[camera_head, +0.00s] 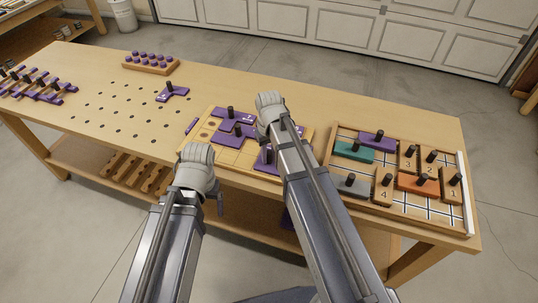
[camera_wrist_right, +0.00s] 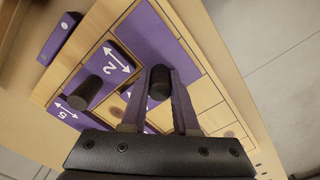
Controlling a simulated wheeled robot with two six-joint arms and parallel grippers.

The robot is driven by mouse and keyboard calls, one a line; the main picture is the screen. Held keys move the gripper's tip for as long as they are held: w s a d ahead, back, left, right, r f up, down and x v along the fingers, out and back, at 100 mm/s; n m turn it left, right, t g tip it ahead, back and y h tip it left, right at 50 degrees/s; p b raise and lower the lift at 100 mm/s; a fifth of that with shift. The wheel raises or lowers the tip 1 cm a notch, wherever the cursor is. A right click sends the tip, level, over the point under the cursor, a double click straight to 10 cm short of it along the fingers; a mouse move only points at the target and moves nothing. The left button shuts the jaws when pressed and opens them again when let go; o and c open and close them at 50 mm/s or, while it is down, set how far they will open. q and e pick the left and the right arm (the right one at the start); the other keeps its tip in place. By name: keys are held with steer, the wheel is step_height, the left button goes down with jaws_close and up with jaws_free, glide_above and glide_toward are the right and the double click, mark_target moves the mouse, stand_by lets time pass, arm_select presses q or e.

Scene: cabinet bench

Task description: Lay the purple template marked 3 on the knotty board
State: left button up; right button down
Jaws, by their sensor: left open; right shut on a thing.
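The knotty board (camera_head: 243,155) lies near the middle of the bench, light wood with dark knots. Several purple templates with black knobs lie on it; in the wrist view two are marked 2 (camera_wrist_right: 113,61) and 5 (camera_wrist_right: 66,113). My right gripper (camera_head: 266,128) is over the board, shut on a black knob (camera_wrist_right: 160,82); the template under it is mostly hidden and I cannot read its number. No purple 3 can be read. My left gripper (camera_head: 219,205) is open at the bench's front edge, left of the right arm, largely hidden by its own wrist.
A framed tray (camera_head: 400,210) on the right holds purple, green, grey, orange and numbered wooden pieces. A purple template (camera_head: 172,93) lies on the holed bench area at left. A rack of purple pegs (camera_head: 150,63) stands behind; more purple pieces (camera_head: 38,84) lie far left.

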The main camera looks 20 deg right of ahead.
steer(key=c, duration=0.6)
jaws_free()
steer(key=shift+o, duration=0.4)
steer(key=o, duration=0.3)
steer(key=shift+r, duration=0.1)
steer(key=shift+r+p, duration=3.9)
steer(key=shift+p, duration=0.1)
